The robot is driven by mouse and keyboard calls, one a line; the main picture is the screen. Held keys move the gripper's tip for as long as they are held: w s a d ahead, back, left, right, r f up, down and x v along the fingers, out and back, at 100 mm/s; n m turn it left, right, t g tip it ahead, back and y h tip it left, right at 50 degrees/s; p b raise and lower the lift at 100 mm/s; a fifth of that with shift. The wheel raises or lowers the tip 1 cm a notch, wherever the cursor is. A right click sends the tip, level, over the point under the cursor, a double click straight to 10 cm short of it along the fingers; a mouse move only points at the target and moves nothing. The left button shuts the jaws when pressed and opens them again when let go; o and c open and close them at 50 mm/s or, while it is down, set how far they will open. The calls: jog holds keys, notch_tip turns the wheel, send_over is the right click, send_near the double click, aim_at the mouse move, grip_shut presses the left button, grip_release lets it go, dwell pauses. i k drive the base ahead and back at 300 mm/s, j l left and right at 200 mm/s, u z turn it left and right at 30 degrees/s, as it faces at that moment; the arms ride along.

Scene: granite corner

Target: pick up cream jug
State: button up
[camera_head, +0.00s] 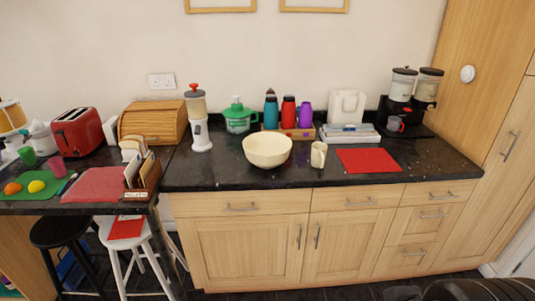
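The cream jug (318,154) stands upright on the dark granite counter (225,178), near its front edge. It is small and cream-coloured, and its handle seems to be on the right side. It stands just right of a large cream bowl (267,151), with a small gap between them. No other thing covers the jug in this view. I cannot make out my gripper in this view, and nothing is seen touching the jug.
A red mat (368,160) lies right of the jug. Behind stand colourful bottles (288,112) on a wooden tray and a white rack (346,108). A black coffee station (408,120) is at the right. A white blender (199,120) stands left of the bowl. Stools (135,240) stand below left.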

aim_at(319, 152)
jog(key=i+j+z, duration=0.1)
jog(key=i, duration=0.35)
jog(key=i+j+z, duration=0.1)
jog(key=i, duration=0.35)
jog(key=i+j, duration=0.2)
jog(key=i, duration=0.25)
jog(key=i+j+z, duration=0.15)
jog(key=i, duration=0.3)
